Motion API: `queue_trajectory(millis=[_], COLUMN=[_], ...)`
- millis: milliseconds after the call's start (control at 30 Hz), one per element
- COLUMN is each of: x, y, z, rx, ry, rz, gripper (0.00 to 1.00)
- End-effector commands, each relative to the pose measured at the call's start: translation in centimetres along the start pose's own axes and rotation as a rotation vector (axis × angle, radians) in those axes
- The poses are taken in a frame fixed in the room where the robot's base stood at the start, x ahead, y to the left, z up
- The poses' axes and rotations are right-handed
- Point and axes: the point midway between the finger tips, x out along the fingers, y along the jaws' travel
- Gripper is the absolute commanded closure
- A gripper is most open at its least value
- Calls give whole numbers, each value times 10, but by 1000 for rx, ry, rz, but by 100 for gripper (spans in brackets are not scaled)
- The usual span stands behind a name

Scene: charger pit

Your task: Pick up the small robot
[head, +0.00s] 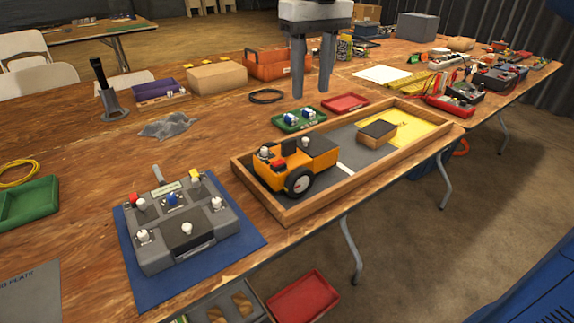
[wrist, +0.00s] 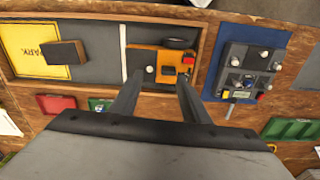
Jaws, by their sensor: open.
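The small robot (head: 294,164) is an orange body with a dark top block, black wheels, a red part and pale knobs. It stands in the left part of a wooden-walled tray (head: 348,184). In the wrist view the small robot (wrist: 173,64) shows just beyond my fingertips. My gripper (head: 312,92) is open and empty, above the table behind the tray in the head view. In the wrist view my gripper (wrist: 157,84) has its two fingers apart, pointing toward the small robot. I cannot tell the exact height between them.
A dark-topped wooden block (head: 376,134) sits in the tray near a yellow area (head: 408,124). A grey control box (head: 180,222) lies on a blue mat at the left. A green tray (head: 299,119) and a red tray (head: 345,103) lie behind the wooden tray.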

Motion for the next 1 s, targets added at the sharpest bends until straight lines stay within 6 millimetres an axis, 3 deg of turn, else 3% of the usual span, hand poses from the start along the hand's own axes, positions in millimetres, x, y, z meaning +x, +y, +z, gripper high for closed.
queue_trajectory(millis=[133,367,1000], x=[-12,-10,95], y=[-21,-32,-32], z=[-25,-34,-29], rx=[-48,-71,-70], ry=[-32,-51,-51], rz=[-3,-3,-3], gripper=[58,58,58])
